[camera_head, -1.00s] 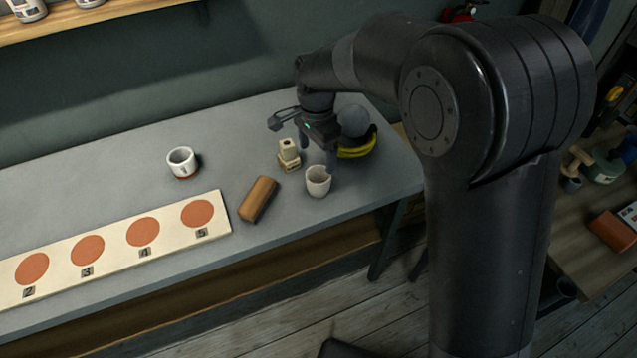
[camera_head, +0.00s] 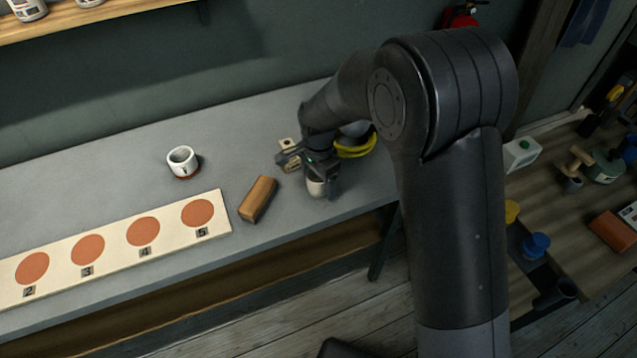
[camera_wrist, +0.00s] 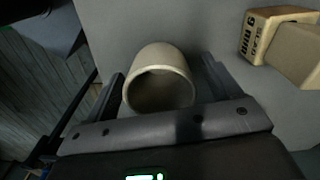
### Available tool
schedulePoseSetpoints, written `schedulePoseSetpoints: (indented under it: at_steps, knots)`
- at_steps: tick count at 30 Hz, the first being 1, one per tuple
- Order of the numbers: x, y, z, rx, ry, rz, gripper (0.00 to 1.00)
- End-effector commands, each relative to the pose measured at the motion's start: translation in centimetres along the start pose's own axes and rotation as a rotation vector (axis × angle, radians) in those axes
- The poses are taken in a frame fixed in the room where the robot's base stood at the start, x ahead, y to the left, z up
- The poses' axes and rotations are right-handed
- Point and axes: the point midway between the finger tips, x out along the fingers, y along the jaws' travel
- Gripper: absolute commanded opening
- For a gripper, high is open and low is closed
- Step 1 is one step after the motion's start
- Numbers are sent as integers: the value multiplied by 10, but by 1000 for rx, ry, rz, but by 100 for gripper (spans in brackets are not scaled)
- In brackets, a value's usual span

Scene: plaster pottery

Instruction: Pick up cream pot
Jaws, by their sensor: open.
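The cream pot (camera_head: 316,188) stands on the grey table near its front edge, partly hidden by my gripper in the head view. In the wrist view the cream pot (camera_wrist: 160,80) shows its round open mouth. My gripper (camera_head: 320,186) is low over it, with its fingers apart. In the wrist view the fingers of my gripper (camera_wrist: 163,88) lie on either side of the pot; I cannot tell whether either touches it.
A wooden block (camera_head: 258,199) lies left of the pot. A pale stepped block (camera_head: 288,153) stands close behind and also shows in the wrist view (camera_wrist: 283,38). A yellow item (camera_head: 356,146) is behind right. A white cup (camera_head: 183,161) and a board with orange circles (camera_head: 120,238) are left.

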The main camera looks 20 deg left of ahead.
Motion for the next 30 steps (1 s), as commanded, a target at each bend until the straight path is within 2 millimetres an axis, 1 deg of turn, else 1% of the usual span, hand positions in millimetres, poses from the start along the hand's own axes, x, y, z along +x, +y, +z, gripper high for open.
schedulePoseSetpoints:
  at_steps: [2, 3, 20, 21, 30]
  knots:
    - [0, 0, 0, 0, 0, 0, 82]
    - [0, 0, 0, 0, 0, 0, 81]
    - [-1, 0, 0, 0, 0, 0, 35]
    - [-1, 0, 0, 0, 0, -1, 34]
    - [-4, 0, 0, 0, 0, -1, 34]
